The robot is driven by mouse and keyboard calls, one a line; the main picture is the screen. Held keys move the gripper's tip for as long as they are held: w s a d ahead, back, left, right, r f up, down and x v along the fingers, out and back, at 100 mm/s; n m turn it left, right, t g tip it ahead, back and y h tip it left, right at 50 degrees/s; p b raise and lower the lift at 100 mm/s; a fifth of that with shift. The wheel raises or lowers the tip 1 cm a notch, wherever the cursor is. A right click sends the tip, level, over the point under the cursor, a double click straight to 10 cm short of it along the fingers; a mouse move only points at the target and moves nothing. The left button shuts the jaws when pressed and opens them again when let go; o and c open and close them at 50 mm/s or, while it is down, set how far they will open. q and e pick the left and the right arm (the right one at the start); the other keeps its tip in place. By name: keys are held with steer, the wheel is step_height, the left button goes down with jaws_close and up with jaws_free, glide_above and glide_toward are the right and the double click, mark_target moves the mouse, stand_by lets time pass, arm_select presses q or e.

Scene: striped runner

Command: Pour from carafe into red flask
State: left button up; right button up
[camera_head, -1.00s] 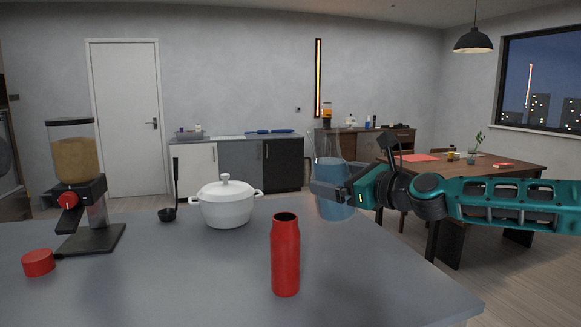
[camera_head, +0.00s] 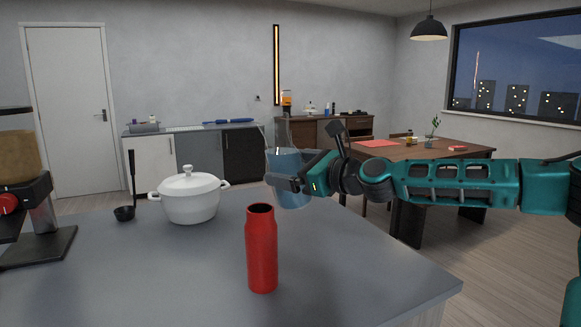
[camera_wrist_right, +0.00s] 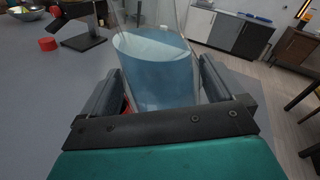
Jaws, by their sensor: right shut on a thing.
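The clear carafe (camera_head: 289,168) holds blue liquid and is in my right gripper (camera_head: 283,183), behind and right of the red flask. In the right wrist view the carafe (camera_wrist_right: 158,75) stands between the two fingers of the right gripper (camera_wrist_right: 170,95), which are shut on it. The open red flask (camera_head: 262,250) stands upright near the front of the grey counter (camera_head: 160,275). The carafe is apart from the flask. In the right wrist view the carafe hides most of the flask; a bit of red shows by the left finger. My left gripper is not in view.
A white lidded pot (camera_head: 189,197) stands left of the flask, with a black ladle (camera_head: 125,213) beside it. A dispenser (camera_head: 22,190) stands at the far left. A red cap (camera_wrist_right: 47,44) lies on the counter. The front middle of the counter is clear.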

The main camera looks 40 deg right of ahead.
steer(key=shift+r, duration=0.15)
steer(key=shift+d+f+n+b, duration=0.15)
steer(key=shift+f+n+b, duration=0.05)
steer(key=shift+f+b, duration=0.6)
steer(key=shift+d+f+n+b, duration=0.2)
steer(key=shift+f+b, duration=0.4)
steer(key=shift+f, duration=0.4)
steer(key=shift+d+f+n, duration=0.3)
steer(key=shift+n, duration=0.2)
steer(key=shift+d+p, duration=0.1)
steer(key=shift+p, duration=0.2)
steer(key=shift+d, duration=0.1)
steer(key=shift+d+f+n+h, duration=0.1)
steer(key=shift+d+n+h, duration=0.05)
steer(key=shift+n+h, duration=0.2)
steer(key=shift+p, duration=0.3)
